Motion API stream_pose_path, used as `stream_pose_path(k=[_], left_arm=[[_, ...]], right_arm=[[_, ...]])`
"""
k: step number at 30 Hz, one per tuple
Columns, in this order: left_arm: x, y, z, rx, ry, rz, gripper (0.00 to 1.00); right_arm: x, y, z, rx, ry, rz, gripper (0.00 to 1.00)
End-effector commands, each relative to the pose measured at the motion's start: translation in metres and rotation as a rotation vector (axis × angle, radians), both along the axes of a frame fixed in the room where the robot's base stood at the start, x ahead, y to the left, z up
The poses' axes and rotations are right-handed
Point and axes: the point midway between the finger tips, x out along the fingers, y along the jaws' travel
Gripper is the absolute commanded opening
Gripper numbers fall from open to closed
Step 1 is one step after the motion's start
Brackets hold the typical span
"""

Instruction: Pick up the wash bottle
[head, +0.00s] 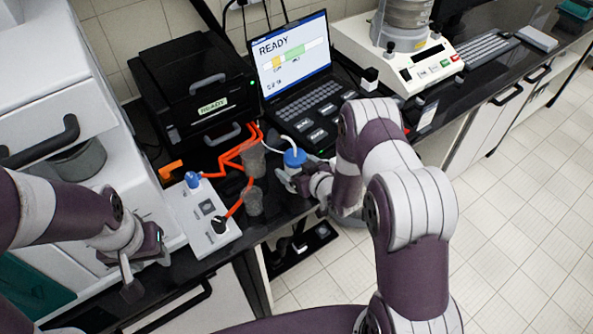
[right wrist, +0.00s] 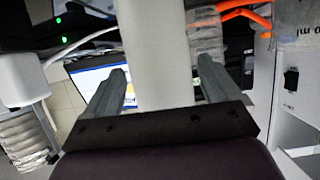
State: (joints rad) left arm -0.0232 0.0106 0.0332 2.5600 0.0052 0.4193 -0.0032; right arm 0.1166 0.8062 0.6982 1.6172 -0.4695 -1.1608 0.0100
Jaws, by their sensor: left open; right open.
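The wash bottle (head: 293,157), with a blue cap and thin white spout, stands on the black bench in front of the laptop. My right gripper (head: 288,180) is at the bottle, and its arm hides much of the lower body. In the right wrist view, a white cylinder that looks like the bottle's body (right wrist: 155,50) lies between the two open fingers (right wrist: 158,90); I cannot tell whether they touch it. My left gripper (head: 146,272) is open and empty at the lower left, away from the bottle.
Two grey cups (head: 253,160) stand left of the bottle among orange tubing (head: 235,152). A white panel (head: 203,218) with knobs is nearer the left arm. A laptop (head: 295,65) reading READY, a black box (head: 195,85) and a white shaker (head: 420,65) stand behind.

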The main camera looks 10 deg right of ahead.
Motion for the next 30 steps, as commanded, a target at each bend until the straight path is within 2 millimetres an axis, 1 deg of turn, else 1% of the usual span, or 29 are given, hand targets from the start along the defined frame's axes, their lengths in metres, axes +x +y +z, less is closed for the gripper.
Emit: stream_pose_path(k=[6,8,9,10,19,23,26,29,30], left_arm=[[0.0,0.0,-0.001,0.0,0.001,0.0,0.43],[0.0,0.0,-0.001,0.0,0.001,0.0,0.43],[0.0,0.0,-0.001,0.0,0.001,0.0,0.43],[0.0,0.0,-0.001,0.0,0.001,0.0,0.43],[0.0,0.0,-0.001,0.0,0.0,0.0,0.43],[0.0,0.0,-0.003,0.0,0.0,0.0,0.43],[0.0,0.0,-0.007,0.0,0.0,0.0,0.43],[0.0,0.0,-0.013,0.0,0.0,0.0,0.43],[0.0,0.0,-0.016,0.0,0.001,0.0,0.43]], right_arm=[[0.001,0.001,-0.001,0.0,0.001,0.0,0.9],[0.001,0.0,-0.001,0.0,0.001,0.0,0.7],[0.001,0.0,-0.001,0.0,0.0,-0.001,0.57],[0.001,0.0,-0.001,0.0,0.001,0.0,0.55],[0.002,0.0,0.0,-0.001,-0.001,-0.001,0.55],[0.002,0.0,0.004,-0.001,-0.002,-0.001,0.55],[0.002,0.0,0.014,-0.001,-0.005,0.0,0.55],[0.003,0.0,0.032,0.0,-0.007,-0.001,0.55],[0.002,0.0,0.04,-0.001,-0.008,-0.001,0.55]])
